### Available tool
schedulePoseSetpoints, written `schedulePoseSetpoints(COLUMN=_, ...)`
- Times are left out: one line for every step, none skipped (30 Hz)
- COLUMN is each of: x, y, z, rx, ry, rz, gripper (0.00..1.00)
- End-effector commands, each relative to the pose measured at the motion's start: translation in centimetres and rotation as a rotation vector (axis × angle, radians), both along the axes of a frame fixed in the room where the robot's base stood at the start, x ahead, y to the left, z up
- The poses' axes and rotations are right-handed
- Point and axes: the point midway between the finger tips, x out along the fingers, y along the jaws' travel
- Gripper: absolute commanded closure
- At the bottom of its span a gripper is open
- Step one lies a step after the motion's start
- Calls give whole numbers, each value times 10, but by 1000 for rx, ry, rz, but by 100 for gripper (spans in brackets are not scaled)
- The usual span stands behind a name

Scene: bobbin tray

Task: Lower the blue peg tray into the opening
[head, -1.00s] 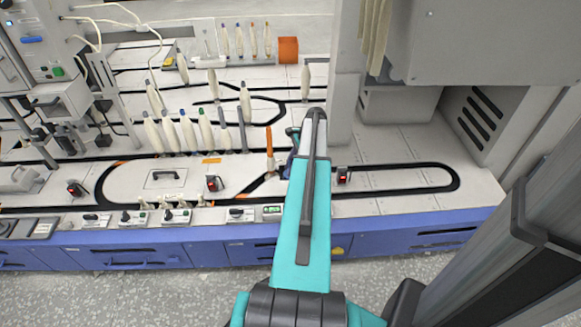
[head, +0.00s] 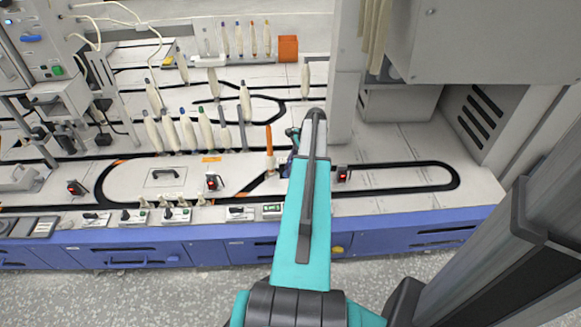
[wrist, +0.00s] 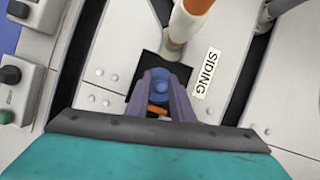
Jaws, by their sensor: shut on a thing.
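In the wrist view my gripper (wrist: 165,98) is shut on the blue peg tray (wrist: 160,78), a small blue piece with a rounded top between the two purple-grey fingers. An orange bit shows between the fingers, below the blue. The dark square opening (wrist: 150,63) in the light deck lies around and behind the fingertips in the picture. I cannot tell how far the tray is above it or in it. In the head view my arm hides the tray and the opening; only a dark purple part of my gripper (head: 291,163) shows beside it.
An orange-topped bobbin (head: 269,150) stands close left of my gripper; its lower end touches the opening's edge in the wrist view. A SIDING label (wrist: 207,73) lies right of the opening. Several pale bobbins (head: 188,132) stand further left. A grey post (head: 345,75) rises behind my arm.

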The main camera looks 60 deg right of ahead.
Motion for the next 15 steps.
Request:
schedulePoseSetpoints(x=0, y=0, z=-1, rx=0, ry=0, rz=0, gripper=100)
schedulePoseSetpoints(x=0, y=0, z=-1, rx=0, ry=0, rz=0, gripper=100)
schedulePoseSetpoints(x=0, y=0, z=-2, rx=0, ry=0, rz=0, gripper=100)
schedulePoseSetpoints(x=0, y=0, z=-2, rx=0, ry=0, rz=0, gripper=100)
schedulePoseSetpoints(x=0, y=0, z=-3, rx=0, ry=0, rz=0, gripper=100)
schedulePoseSetpoints(x=0, y=0, z=-3, rx=0, ry=0, rz=0, gripper=77)
schedulePoseSetpoints(x=0, y=0, z=-3, rx=0, ry=0, rz=0, gripper=72)
schedulePoseSetpoints(x=0, y=0, z=-3, rx=0, ry=0, rz=0, gripper=71)
schedulePoseSetpoints(x=0, y=0, z=-3, rx=0, ry=0, rz=0, gripper=71)
schedulePoseSetpoints(x=0, y=0, z=-3, rx=0, ry=0, rz=0, gripper=71)
schedulePoseSetpoints(x=0, y=0, z=-3, rx=0, ry=0, rz=0, gripper=71)
schedulePoseSetpoints(x=0, y=0, z=-3, rx=0, ry=0, rz=0, gripper=71)
schedulePoseSetpoints(x=0, y=0, z=-3, rx=0, ry=0, rz=0, gripper=71)
schedulePoseSetpoints(x=0, y=0, z=-3, rx=0, ry=0, rz=0, gripper=71)
schedulePoseSetpoints(x=0, y=0, z=-3, rx=0, ry=0, rz=0, gripper=71)
